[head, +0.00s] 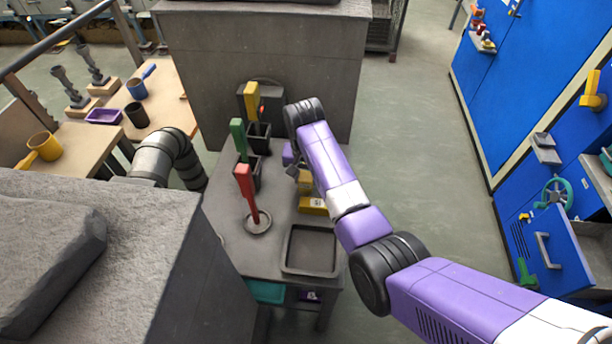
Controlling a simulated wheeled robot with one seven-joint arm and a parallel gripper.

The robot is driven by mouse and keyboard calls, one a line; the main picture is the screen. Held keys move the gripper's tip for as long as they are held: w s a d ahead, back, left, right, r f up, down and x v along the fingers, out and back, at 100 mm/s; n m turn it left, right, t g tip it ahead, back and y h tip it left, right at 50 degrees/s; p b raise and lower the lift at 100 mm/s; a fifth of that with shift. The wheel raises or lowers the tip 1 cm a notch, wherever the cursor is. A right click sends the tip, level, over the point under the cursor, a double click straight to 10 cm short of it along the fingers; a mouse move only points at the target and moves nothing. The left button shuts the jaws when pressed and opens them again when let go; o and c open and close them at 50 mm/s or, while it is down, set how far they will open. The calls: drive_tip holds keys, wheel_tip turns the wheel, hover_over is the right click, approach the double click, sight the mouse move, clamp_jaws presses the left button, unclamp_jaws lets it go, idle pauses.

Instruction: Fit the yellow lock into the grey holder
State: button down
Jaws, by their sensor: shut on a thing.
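My arm reaches over the small grey table, and my gripper (293,168) is at its right side, partly hidden behind my wrist. It appears shut on a small yellow piece (305,181), which looks like the yellow lock; the grip itself is mostly hidden. Just below in the picture is a yellow block (313,205) with a pale label, close to the held piece. I cannot tell whether they touch. I cannot tell for sure which thing is the grey holder; a shallow grey square tray (285,262) lies empty at the table's front.
Red (247,190), green (239,138) and yellow-handled (252,100) tools stand upright along the table's left side, the latter two by dark holders. A large grey block (200,75) stands behind. A blue cabinet (505,75) is at right, with open floor (420,130) between.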

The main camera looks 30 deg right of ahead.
drive_tip(key=shift+f, duration=0.15)
drive_tip(key=c, duration=0.9)
unclamp_jaws()
